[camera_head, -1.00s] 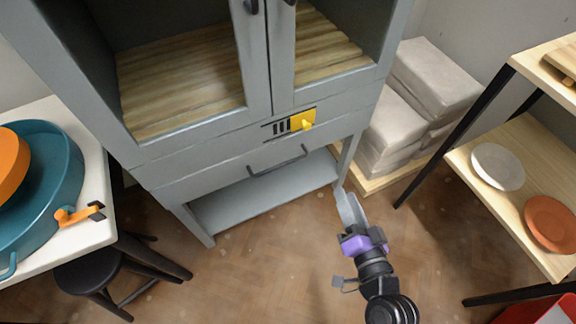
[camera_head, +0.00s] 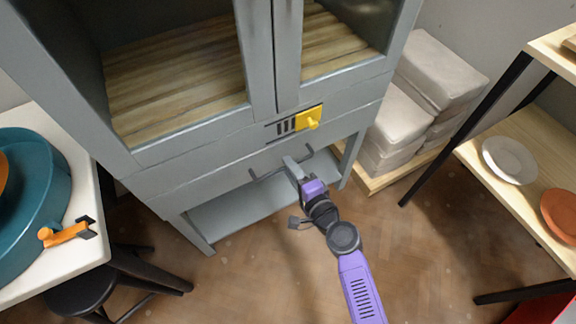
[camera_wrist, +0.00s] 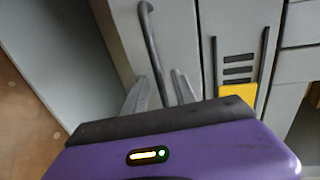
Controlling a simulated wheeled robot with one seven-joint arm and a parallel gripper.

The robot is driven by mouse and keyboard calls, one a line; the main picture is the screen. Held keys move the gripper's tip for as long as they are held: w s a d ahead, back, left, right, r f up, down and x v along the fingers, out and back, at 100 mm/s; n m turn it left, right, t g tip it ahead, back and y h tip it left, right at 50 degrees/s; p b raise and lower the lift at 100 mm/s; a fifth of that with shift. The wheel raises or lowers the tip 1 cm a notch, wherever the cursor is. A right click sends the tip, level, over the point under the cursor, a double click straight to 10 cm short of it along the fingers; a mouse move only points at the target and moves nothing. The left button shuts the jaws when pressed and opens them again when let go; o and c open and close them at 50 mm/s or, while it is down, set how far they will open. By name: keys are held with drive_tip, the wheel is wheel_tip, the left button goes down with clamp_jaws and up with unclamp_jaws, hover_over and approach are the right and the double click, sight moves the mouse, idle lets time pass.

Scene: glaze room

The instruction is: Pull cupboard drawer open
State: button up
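The grey cupboard (camera_head: 180,137) has a drawer (camera_head: 215,178) below its glass doors, and the drawer front sits flush. The drawer's dark bar handle (camera_head: 266,174) runs across its front; it also shows in the wrist view (camera_wrist: 150,40). My gripper (camera_head: 290,162) is at the middle of the handle. In the wrist view my gripper (camera_wrist: 160,90) has its two fingers apart, one on each side of the handle bar, with gaps visible. Whether either finger touches the bar I cannot tell. The gripper hides part of the handle in the head view.
A yellow latch (camera_head: 308,119) sits on the panel above the drawer. A white table (camera_head: 75,245) with a teal basin (camera_head: 40,200) and a black stool (camera_head: 85,290) stand left. Wrapped blocks (camera_head: 435,75) and a shelf (camera_head: 520,160) stand right. Floor before the cupboard is clear.

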drive_tip(key=shift+x, duration=0.85)
drive_tip(key=shift+c, duration=0.4)
clamp_jaws()
idle(0.5)
